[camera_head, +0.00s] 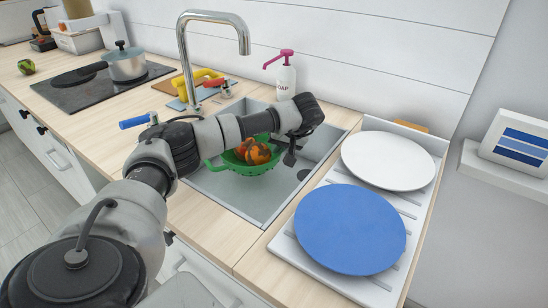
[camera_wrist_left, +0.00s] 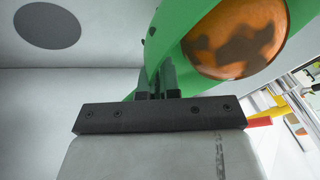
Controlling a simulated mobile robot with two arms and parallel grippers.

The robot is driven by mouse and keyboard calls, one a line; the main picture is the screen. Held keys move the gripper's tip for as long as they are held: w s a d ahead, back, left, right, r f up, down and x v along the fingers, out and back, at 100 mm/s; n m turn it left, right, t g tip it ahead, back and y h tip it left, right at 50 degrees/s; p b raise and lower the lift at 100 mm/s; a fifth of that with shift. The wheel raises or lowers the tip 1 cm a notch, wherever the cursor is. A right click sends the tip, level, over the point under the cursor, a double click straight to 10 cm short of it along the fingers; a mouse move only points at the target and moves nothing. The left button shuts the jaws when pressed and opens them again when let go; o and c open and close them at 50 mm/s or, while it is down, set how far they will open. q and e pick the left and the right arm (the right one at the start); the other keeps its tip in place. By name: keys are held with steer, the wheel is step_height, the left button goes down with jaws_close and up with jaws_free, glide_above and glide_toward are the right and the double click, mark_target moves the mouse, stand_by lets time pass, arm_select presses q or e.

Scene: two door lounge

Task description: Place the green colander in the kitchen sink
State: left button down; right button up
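The green colander (camera_head: 243,167) is over the left half of the kitchen sink (camera_head: 270,205), with orange-and-dark round food (camera_head: 258,153) inside it. I cannot tell whether its base touches the sink floor. My left arm reaches across it, partly hiding it. My left gripper (camera_head: 289,158) points down at the colander's right side. In the left wrist view the gripper's fingers (camera_wrist_left: 158,82) are close together on the green colander's edge (camera_wrist_left: 160,45), and the orange food (camera_wrist_left: 235,38) shows inside. My right gripper is not in view.
A blue plate (camera_head: 350,230) and a white plate (camera_head: 388,161) lie on the white drainer right of the sink. A soap bottle (camera_head: 286,82) and the tall faucet (camera_head: 186,60) stand behind the sink. A pot (camera_head: 127,65) sits on the hob at left.

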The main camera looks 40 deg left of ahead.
arm_select(q)
steer(key=shift+f, duration=2.35)
steer(key=c, duration=1.4)
jaws_free()
steer(key=shift+f, duration=0.1)
steer(key=shift+o, duration=0.2)
steer(key=shift+d+r, duration=0.2)
steer(key=shift+r, duration=0.25)
steer(key=v, duration=1.1)
steer(key=shift+r, duration=0.15)
